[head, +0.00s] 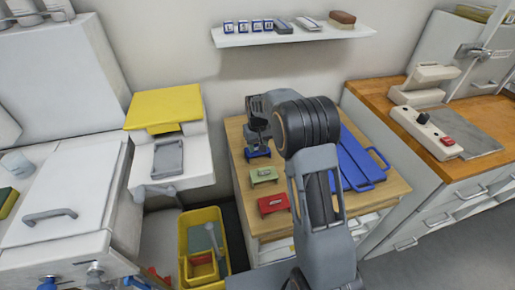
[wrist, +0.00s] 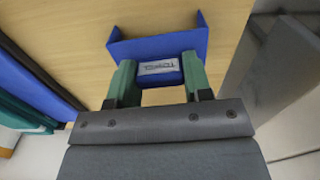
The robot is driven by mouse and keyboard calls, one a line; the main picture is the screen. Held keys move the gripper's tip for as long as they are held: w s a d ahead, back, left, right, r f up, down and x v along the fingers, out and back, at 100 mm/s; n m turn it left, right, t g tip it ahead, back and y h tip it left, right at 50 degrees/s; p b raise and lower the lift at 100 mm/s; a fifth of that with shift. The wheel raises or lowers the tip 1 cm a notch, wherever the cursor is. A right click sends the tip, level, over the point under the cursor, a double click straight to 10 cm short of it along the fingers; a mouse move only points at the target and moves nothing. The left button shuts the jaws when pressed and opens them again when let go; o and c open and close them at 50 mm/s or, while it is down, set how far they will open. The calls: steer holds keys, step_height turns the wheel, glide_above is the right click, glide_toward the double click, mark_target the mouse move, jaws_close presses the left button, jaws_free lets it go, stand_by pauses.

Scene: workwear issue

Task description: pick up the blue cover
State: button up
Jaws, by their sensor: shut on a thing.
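The blue cover (head: 258,154) is at the back left of the wooden worktop, partly hidden by my gripper (head: 258,143). In the wrist view the blue cover (wrist: 157,46) shows a wide body with upturned ends and a raised grip carrying a white label. My gripper (wrist: 158,76) is shut on this grip, with one green-padded finger on each side. Whether the cover touches the worktop or is slightly above it, I cannot tell. A green cover (head: 264,175) and a red cover (head: 273,204) of similar shape lie in front of it.
Blue flat panels with handles (head: 362,160) lie on the right of the wooden worktop (head: 243,190). A yellow bin (head: 186,244) stands on the floor to the left. A white shelf (head: 290,37) with small items hangs on the wall above.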

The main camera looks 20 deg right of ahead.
steer(key=shift+r, duration=0.1)
steer(key=shift+r, duration=0.2)
steer(key=r, duration=0.3)
steer(key=shift+s+r, duration=0.15)
steer(key=shift+s, duration=0.1)
steer(key=s+r+b, duration=0.1)
steer(key=s+r, duration=0.8)
steer(key=s, duration=0.4)
steer(key=shift+s+d, duration=0.3)
steer(key=shift+d, duration=0.05)
